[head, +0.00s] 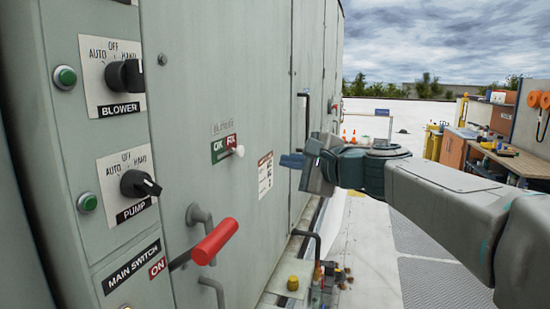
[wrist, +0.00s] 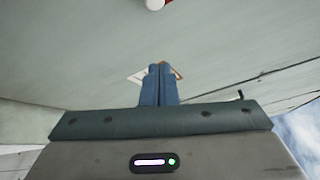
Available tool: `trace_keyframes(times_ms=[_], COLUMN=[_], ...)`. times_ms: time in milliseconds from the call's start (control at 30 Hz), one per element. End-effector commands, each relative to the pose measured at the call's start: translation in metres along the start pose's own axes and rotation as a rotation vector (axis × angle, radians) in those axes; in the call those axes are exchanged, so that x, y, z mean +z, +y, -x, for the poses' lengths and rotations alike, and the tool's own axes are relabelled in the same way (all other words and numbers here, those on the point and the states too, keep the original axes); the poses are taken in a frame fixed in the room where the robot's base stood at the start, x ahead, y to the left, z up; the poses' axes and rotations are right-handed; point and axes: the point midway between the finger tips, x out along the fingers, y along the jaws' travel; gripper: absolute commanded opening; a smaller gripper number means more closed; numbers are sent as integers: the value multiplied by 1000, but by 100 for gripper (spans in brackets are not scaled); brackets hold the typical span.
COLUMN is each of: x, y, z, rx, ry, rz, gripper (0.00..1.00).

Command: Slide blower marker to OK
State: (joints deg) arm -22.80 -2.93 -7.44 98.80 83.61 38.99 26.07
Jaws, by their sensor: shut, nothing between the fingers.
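The blower marker is a small white knob (head: 239,151) on the grey cabinet door in the head view. It sits at the right end of a small plate (head: 223,147) with a green OK half and a red half, over the red side. A white knob end (wrist: 155,4) also shows at the top edge of the wrist view. My gripper (head: 284,160) is to the right of the marker, apart from it, with its blue fingers shut and empty. In the wrist view the fingers (wrist: 159,72) are together, pointing toward the cabinet face.
A paper label (head: 265,175) is on the door between the marker and my gripper. A red lever (head: 215,241) and grey handles stick out below. BLOWER (head: 125,75) and PUMP (head: 139,184) knobs are at left. A workbench (head: 510,160) stands far right.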

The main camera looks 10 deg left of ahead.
Motion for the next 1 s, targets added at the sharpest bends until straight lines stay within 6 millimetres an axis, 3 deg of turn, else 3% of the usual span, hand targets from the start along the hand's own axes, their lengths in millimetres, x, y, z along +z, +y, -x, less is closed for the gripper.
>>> trace_keyframes(times_ms=[467,533,700,1000], x=[1,17,33,38], y=[0,-3,-1,1], z=[-92,-84,-78,-76], rx=[5,1,1,2], ry=[-2,-4,-2,0], rz=[1,2,1,1], gripper=[0,0,0,0])
